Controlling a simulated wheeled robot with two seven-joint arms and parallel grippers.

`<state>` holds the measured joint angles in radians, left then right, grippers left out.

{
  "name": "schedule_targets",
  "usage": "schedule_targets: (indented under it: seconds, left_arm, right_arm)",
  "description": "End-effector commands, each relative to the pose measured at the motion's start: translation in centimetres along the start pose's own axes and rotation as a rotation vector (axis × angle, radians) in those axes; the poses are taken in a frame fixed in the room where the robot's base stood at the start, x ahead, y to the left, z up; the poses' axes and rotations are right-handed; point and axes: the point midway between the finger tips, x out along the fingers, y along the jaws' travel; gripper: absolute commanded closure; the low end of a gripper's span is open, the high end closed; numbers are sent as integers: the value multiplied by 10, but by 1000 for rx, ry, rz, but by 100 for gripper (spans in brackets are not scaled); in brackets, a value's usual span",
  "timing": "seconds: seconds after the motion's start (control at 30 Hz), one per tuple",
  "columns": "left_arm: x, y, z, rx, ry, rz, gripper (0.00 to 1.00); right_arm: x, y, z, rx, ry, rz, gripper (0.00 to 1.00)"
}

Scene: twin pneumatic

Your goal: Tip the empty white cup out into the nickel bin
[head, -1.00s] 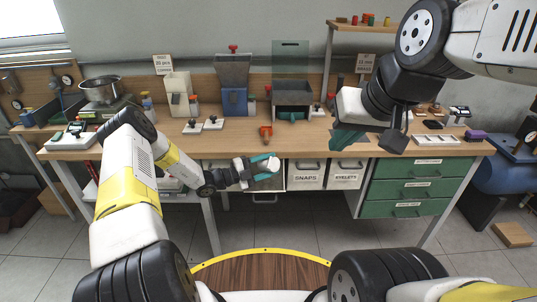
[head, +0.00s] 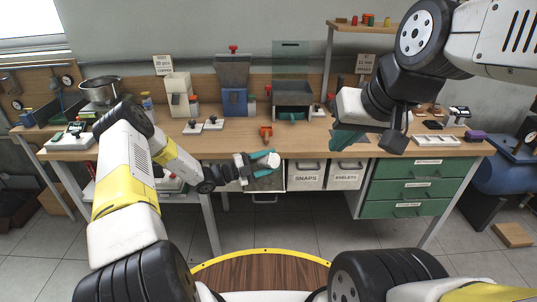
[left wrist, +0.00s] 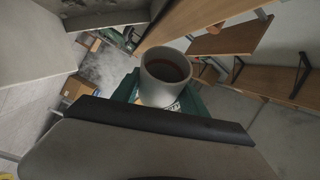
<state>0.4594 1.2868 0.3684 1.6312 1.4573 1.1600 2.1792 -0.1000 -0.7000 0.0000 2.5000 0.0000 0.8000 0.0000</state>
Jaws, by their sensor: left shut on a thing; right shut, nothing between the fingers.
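My left gripper (head: 264,166) is shut on the white cup (head: 271,160), in front of the bench's front edge. In the left wrist view the cup (left wrist: 166,72) sits between the teal fingers. Its mouth shows there, with a brownish inside; I see no loose contents. Below the gripper in the head view is an open, pulled-out bin (head: 265,198). Its label is not readable, so I cannot tell whether it is the nickel bin. My right gripper (head: 345,139) is shut and empty over the right part of the bench front.
Bins marked SNAPS (head: 306,177) and EYELETS (head: 346,177) hang to the right, beside green drawers (head: 410,188). An orange item (head: 265,132) stands on the bench (head: 235,138) just behind the cup.

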Motion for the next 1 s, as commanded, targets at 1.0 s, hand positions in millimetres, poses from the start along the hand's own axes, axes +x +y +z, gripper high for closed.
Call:
schedule_targets:
  seconds: [1.0]
  left_arm:
    - [4, -44, -20, 832, -118, 458, 94]
  right_arm:
    - [0, 0, 0, 0, 0, 0, 100]
